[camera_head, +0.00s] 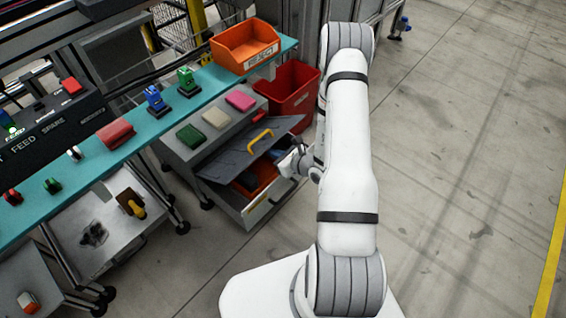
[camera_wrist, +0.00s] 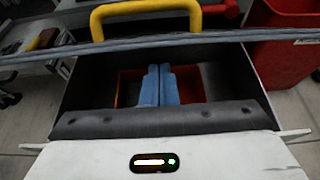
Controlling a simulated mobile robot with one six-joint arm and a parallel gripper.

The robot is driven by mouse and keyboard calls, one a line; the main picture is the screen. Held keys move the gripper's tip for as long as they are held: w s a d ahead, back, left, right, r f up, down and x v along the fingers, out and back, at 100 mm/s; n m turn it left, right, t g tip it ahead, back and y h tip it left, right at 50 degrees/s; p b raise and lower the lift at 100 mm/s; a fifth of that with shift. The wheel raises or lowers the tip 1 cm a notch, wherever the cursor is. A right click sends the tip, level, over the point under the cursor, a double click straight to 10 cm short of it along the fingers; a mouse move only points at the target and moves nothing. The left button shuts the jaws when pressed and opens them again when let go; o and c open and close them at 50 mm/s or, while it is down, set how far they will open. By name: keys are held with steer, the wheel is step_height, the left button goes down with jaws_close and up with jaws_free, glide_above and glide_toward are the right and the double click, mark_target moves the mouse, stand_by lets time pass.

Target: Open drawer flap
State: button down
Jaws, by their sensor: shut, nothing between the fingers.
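The dark drawer flap (camera_head: 237,158) with its yellow handle (camera_head: 260,139) is tilted up over the open drawer (camera_head: 262,203), which juts from a grey cabinet. In the wrist view the flap (camera_wrist: 220,38) shows nearly edge-on as a grey bar, with the yellow handle (camera_wrist: 145,9) above it. My gripper (camera_head: 297,162) is at the right side of the flap and drawer opening. In the wrist view its blue fingers (camera_wrist: 158,70) are shut together and empty, pointing into the drawer opening just below the flap's edge. Whether they touch the flap I cannot tell.
An orange-red container (camera_wrist: 190,85) sits inside the drawer. A red bin (camera_head: 289,92) stands behind the cabinet. Green, beige and pink blocks (camera_head: 215,117) lie on the cabinet top. A teal shelf (camera_head: 150,130) with an orange tray (camera_head: 243,46) runs at left. Floor at right is clear.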

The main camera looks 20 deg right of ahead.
steer(key=shift+w+a+r, duration=0.2)
steer(key=shift+w+r, duration=0.25)
steer(key=shift+r, duration=0.2)
steer(key=shift+r, duration=0.1)
